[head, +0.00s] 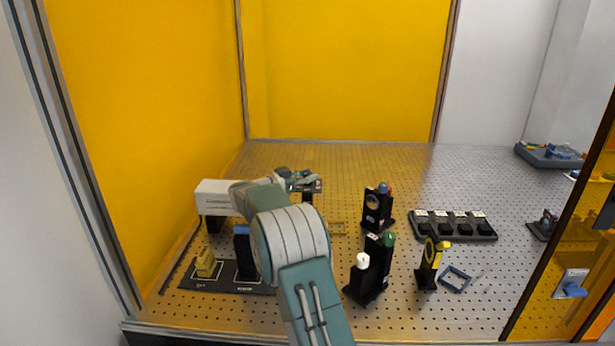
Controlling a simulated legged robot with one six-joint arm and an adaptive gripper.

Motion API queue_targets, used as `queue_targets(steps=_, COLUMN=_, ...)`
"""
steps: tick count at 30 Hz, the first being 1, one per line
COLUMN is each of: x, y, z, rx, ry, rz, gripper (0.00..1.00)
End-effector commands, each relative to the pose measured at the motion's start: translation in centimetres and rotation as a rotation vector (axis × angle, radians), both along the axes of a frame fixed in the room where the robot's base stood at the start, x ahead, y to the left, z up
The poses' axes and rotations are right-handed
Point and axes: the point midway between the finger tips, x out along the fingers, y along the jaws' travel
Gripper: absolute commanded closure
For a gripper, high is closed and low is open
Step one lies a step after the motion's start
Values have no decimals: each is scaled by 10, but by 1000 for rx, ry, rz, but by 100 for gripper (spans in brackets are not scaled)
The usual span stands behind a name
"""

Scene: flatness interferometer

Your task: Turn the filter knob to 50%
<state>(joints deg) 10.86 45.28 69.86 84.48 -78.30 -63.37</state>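My gripper (303,182) is beyond my teal and white arm, over the perforated table. It is small and partly hidden by the arm, and its fingers cannot be told open or shut. Several black mounts with coloured knobs stand right of it: a red-and-blue-topped mount (376,208), a green knob (389,239), a white knob (362,261) and a yellow knob (443,245) on a mount with a yellow ring. Which one is the filter knob, and any percent marks, cannot be read. My gripper appears apart from all these knobs.
A black four-slot rack (453,236) and a blue-grey square frame (454,279) lie right. Orange panels bound the left and back.

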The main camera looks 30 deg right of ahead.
Motion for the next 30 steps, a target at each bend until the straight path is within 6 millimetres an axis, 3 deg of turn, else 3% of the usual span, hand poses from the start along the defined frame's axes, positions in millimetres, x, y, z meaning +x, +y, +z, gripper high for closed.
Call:
queue_targets(steps=1, x=2, y=2, z=4, rx=-5, ry=-7, rz=9, gripper=38)
queue_targets(steps=2, x=2, y=2, z=4, rx=-5, ry=-6, rz=8, gripper=30)
queue_targets(steps=12, x=0, y=1, z=2, rx=-2, ry=-3, rz=2, gripper=30)
queue_targets(steps=16, x=0, y=9, z=2, rx=-2, ry=-3, rz=3, gripper=30)
queue_targets(steps=30, x=-2, y=99, z=1, rx=-2, ry=-2, rz=6, gripper=30)
